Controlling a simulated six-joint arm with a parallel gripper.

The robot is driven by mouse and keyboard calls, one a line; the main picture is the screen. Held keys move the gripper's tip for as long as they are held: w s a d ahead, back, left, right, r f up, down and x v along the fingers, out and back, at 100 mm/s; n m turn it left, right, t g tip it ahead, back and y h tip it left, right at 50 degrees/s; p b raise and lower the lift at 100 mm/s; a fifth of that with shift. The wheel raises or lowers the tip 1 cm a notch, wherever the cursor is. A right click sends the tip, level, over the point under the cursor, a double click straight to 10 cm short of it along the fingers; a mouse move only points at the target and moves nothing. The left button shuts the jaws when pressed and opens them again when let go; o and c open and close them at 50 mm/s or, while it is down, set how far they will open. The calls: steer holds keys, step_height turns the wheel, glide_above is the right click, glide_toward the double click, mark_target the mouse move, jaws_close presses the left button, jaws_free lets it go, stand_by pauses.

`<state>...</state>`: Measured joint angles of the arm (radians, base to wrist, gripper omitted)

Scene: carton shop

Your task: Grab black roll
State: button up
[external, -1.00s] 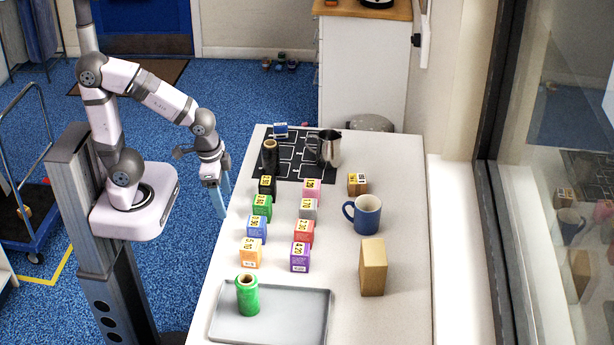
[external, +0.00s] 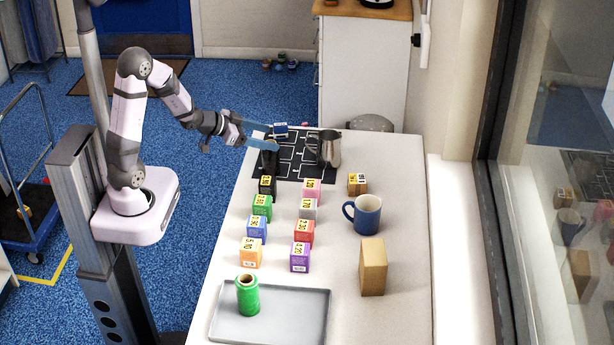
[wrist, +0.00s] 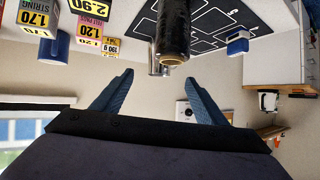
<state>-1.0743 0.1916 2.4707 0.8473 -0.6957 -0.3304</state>
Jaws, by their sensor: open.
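The black roll (external: 268,162) stands upright near the left edge of the black mat with white lines (external: 318,172). Its top is partly hidden by my gripper's finger in the external view. In the wrist view the black roll (wrist: 174,28) hangs from the top of the picture, which looks upside down, with its end just ahead of the fingertips. My gripper (external: 279,138) is open and empty, its blue fingers reaching level over the table edge at about the height of the roll's top. In the wrist view my gripper (wrist: 158,77) has its fingers spread wide, and the roll lines up between them.
A metal pitcher (external: 330,148) stands right of the roll, and a small blue item (external: 280,130) lies behind it. Several priced boxes (external: 262,207) stand in front. A blue mug (external: 367,215), a brown box (external: 373,268) and a green roll (external: 248,296) on a grey tray (external: 300,320) are nearer.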

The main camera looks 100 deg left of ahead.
mark_target(270, 158)
steer(key=shift+t, duration=0.8)
steer(key=shift+s+a+f, duration=0.2)
steer(key=shift+s+f, duration=0.05)
steer(key=shift+f, duration=0.45)
steer(key=shift+s+a+f, duration=0.15)
steer(key=shift+s+f, duration=0.05)
steer(key=shift+f, duration=0.5)
steer(key=shift+s+a+f, duration=0.2)
steer(key=shift+s+f, duration=0.05)
steer(key=shift+f, duration=0.45)
steer(key=shift+f+p+x, duration=0.1)
steer(key=shift+p+x, duration=0.4)
steer(key=shift+x, duration=1.35)
steer(key=shift+f+p+x, duration=0.15)
steer(key=shift+p+x, duration=0.35)
steer(key=shift+x, duration=1.35)
steer(key=shift+s+a, duration=0.1)
steer(key=shift+s, duration=0.05)
steer(key=c, duration=1.3)
